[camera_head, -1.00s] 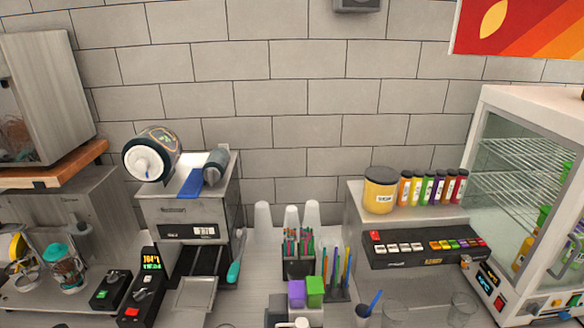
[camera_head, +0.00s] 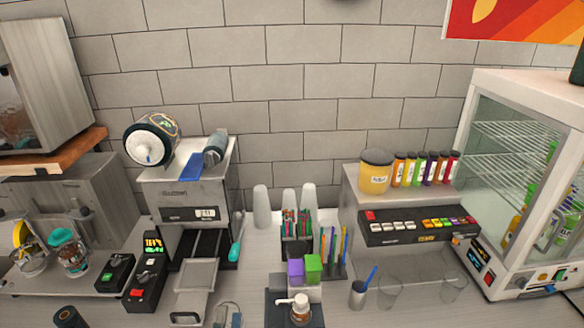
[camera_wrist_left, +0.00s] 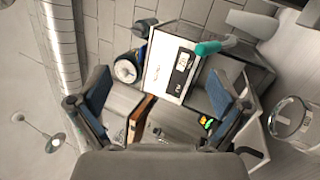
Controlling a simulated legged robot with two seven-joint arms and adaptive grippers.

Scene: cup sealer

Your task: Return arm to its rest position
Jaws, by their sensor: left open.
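My left gripper shows in the left wrist view (camera_wrist_left: 163,105), with its two blue-padded fingers spread wide and nothing between them. The cup sealer (camera_head: 190,200) stands on the counter left of centre in the head view, with its film roll (camera_head: 153,140) on top and its tray (camera_head: 195,283) pulled out in front. In the left wrist view the sealer (camera_wrist_left: 165,68) appears tilted, beyond the fingers and apart from them. I cannot make out the left gripper clearly in the head view. My right gripper is in neither view.
A pump bottle (camera_head: 300,311) stands at the front centre, beside a metal cup (camera_head: 357,295) and clear cups (camera_head: 390,293). A glass display case (camera_head: 520,180) is on the right. A dark round object (camera_head: 70,317) shows at the lower left edge. A clear cup (camera_wrist_left: 292,118) shows in the wrist view.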

